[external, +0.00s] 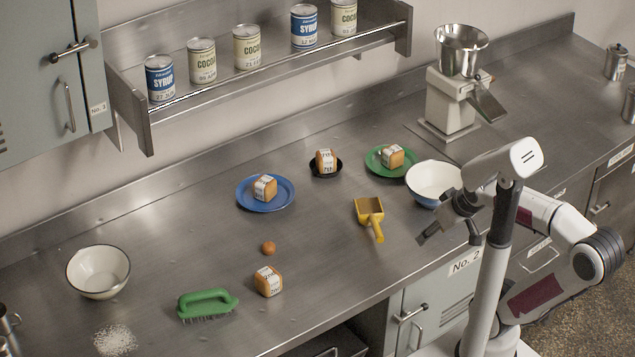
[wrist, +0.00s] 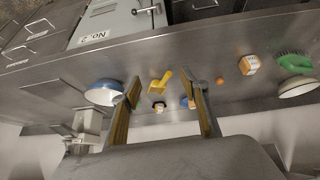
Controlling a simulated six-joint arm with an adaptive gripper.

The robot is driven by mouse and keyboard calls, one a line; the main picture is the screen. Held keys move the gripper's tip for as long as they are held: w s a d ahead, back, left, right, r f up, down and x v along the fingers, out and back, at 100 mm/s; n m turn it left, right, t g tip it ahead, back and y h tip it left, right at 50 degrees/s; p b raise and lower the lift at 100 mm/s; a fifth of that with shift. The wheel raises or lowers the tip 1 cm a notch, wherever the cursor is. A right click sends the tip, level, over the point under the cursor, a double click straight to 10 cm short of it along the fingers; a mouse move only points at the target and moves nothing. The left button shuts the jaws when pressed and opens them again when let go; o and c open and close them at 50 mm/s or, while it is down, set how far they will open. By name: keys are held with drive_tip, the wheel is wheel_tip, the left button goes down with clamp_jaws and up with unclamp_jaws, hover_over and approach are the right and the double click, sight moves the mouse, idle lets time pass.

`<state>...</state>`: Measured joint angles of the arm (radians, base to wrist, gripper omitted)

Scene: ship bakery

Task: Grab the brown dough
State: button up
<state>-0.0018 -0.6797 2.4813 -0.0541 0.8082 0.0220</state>
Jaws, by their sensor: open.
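The brown dough (external: 268,248) is a small orange-brown ball on the steel counter, just behind a wrapped loaf (external: 268,281) and apart from it. It also shows in the wrist view (wrist: 220,80), to the right of my fingers and uncovered. My gripper (external: 448,235) is open and empty above the counter's right part, near the blue-rimmed bowl and far to the right of the dough. Its two fingers spread apart in the wrist view (wrist: 163,92), with nothing between them held.
A yellow scoop (external: 370,216) lies between my gripper and the dough. A blue plate (external: 246,203) and a green plate (external: 375,166) hold wrapped loaves. A green brush (external: 207,304), white bowl (external: 98,272) and blue-rimmed bowl (external: 432,183) stand around. A can shelf (external: 270,75) overhangs the back.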

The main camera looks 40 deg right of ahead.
drive_tip(key=w+a+f+n+t, duration=0.15)
drive_tip(key=w+n+t, duration=0.25)
drive_tip(key=w, duration=2)
drive_tip(key=n+g+y, duration=0.1)
drive_tip(key=n+y, duration=0.4)
drive_tip(key=y, duration=0.4)
approach(269, 248)
drive_tip(key=w, duration=0.2)
drive_tip(key=w+f, duration=0.1)
drive_tip(key=shift+w+d+f, duration=0.1)
drive_tip(key=shift+d, duration=0.25)
drive_tip(key=shift+a+f+g, duration=0.3)
drive_tip(key=shift+a+f, duration=0.05)
drive_tip(key=shift+a, duration=0.1)
drive_tip(key=shift+x, duration=1.15)
drive_tip(key=shift+a, duration=0.1)
